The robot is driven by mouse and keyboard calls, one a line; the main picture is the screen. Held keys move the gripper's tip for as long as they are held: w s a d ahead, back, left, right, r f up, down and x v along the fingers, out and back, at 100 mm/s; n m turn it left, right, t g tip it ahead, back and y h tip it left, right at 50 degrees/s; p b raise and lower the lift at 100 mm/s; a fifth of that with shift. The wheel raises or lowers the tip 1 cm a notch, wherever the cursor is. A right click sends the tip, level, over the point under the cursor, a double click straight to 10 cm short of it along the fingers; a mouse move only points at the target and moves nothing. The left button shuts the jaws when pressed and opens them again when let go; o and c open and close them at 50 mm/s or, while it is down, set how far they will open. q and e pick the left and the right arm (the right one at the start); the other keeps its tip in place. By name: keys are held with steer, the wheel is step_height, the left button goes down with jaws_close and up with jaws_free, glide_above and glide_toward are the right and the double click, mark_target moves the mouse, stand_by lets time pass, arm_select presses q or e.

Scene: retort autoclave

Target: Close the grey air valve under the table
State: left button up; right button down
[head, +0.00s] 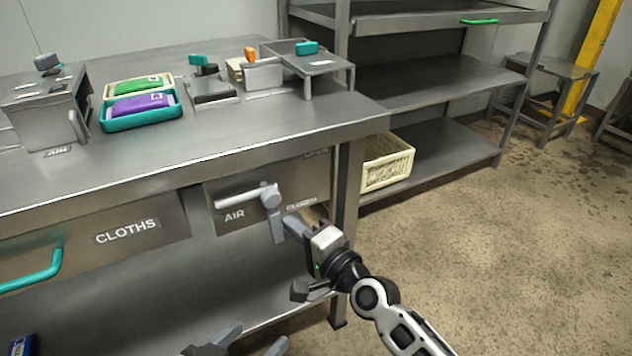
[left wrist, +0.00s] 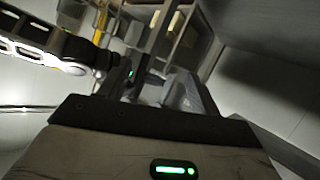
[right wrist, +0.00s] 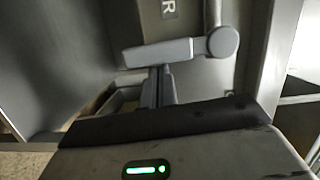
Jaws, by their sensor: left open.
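The grey air valve (head: 270,197) is on the front panel under the table top, beside the "AIR" label. A light rod extends left from its round hub, and a flat grey bar hangs down from it. The valve's bar also shows in the right wrist view (right wrist: 160,53). My right gripper (head: 292,226) is just right of the hanging bar. In the right wrist view its fingers (right wrist: 158,88) are together, with their tips close to the bar; I cannot tell whether they touch it. My left gripper (head: 245,343) is open and empty, low at the bottom edge.
A small label that seems to read "CLOSED" (head: 301,206) is right of the hub. A "CLOTHS" drawer (head: 150,222) with a teal handle is at left. The table leg (head: 347,190) stands close behind my right gripper. A lower shelf (head: 215,285) lies below.

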steer(key=shift+s+a+f, duration=0.1)
steer(key=shift+a, duration=0.05)
stand_by(0.4)
arm_select(q)
steer(key=shift+w+d+r+t+h+b, duration=0.25)
steer(key=shift+r+t+h+b, duration=0.1)
steer(key=shift+b, duration=0.25)
arm_select(e)
steer(key=s+d, duration=0.6)
steer(key=d, duration=0.4)
arm_select(q)
steer(key=shift+r, duration=0.15)
arm_select(e)
steer(key=shift+w, duration=0.1)
